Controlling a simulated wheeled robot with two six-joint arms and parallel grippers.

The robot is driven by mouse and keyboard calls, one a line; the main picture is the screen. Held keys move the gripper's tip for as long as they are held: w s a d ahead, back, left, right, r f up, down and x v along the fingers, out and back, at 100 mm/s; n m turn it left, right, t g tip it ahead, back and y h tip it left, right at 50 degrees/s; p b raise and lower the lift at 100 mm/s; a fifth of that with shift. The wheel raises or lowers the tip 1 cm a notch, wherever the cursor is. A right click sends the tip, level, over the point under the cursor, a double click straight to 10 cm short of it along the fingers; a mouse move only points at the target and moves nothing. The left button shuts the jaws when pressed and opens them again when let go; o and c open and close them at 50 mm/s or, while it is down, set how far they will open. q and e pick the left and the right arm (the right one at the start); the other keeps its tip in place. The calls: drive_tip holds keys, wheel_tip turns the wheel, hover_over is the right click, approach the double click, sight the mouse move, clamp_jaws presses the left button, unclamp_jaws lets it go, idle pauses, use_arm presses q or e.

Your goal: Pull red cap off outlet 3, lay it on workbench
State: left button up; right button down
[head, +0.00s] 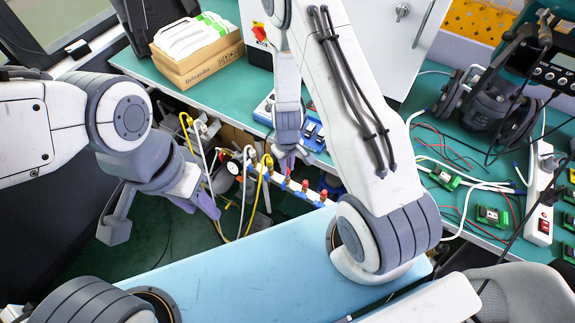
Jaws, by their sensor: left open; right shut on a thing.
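A white manifold bar (312,194) with blue fittings runs below the workbench (205,95) edge. Red caps stand on its outlets, with one (304,185) and another (323,195) clear to the right of my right gripper. My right gripper (287,158) points down at the manifold and is shut on a red cap, mostly hidden by the fingers. I cannot read the outlet numbers or tell whether that cap is still seated. My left gripper (163,213) is open and empty, left of the manifold, near the hanging hoses.
Yellow (256,205) and white hoses hang from the manifold's left end. A cardboard box (200,62) stands on the bench at the back left. Bare bench shows beside the box.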

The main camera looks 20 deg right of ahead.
drive_tip(key=shift+r+p, duration=1.65)
drive_tip(key=shift+r, duration=0.2)
